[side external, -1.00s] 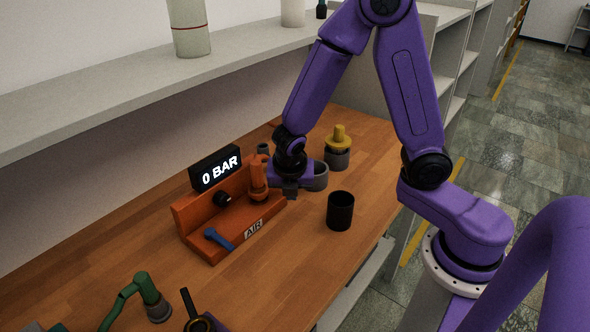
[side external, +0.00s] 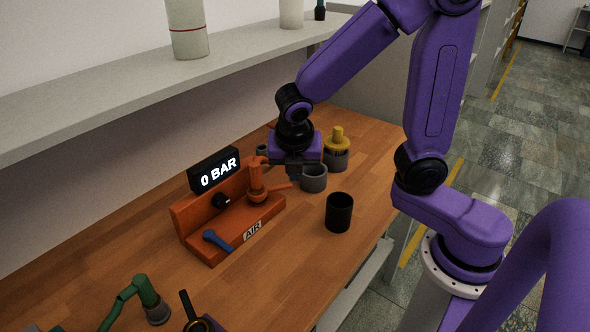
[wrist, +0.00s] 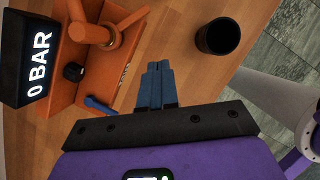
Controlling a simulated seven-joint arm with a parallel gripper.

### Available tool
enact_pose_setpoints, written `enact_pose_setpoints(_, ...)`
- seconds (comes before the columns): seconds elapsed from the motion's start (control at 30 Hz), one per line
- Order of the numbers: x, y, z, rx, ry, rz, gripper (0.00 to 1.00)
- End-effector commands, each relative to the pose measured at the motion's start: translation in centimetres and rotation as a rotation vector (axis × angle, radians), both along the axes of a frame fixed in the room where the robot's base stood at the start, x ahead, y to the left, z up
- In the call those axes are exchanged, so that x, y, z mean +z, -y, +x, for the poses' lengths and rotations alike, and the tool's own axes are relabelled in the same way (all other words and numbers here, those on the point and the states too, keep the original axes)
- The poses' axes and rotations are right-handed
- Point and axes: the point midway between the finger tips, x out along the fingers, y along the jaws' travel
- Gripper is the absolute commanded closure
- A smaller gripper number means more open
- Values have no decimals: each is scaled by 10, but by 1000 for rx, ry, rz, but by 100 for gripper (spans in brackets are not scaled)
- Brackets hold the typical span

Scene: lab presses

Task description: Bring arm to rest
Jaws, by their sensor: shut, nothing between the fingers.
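My gripper (wrist: 158,68) is shut and empty; its two blue-grey fingers are pressed together in the wrist view. In the side view my gripper (side external: 294,178) hangs above the bench, just right of the orange air press (side external: 213,225) and near a grey cup (side external: 314,178). The press has an orange lever, a black knob, a blue handle (side external: 217,240) and a display (side external: 215,170) reading 0 BAR. The orange lever (side external: 276,187) points right, with its end near the gripper. Whether they touch cannot be told.
A black cup (side external: 339,212) stands on the wooden bench, right of the press. A yellow-topped grey piece (side external: 337,150) stands behind the grey cup. A green device (side external: 140,295) is at the front left. A shelf (side external: 120,80) runs above the bench.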

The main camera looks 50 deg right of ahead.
Motion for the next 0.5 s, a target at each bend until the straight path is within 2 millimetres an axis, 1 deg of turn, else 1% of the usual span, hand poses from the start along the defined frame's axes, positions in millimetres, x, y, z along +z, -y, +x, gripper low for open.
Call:
enact_pose_setpoints(0.27,0,0,-2,-15,4,9,100)
enact_pose_setpoints(0.37,1,0,-10,-69,15,39,100)
enact_pose_setpoints(0.5,3,0,-30,-208,36,118,100)
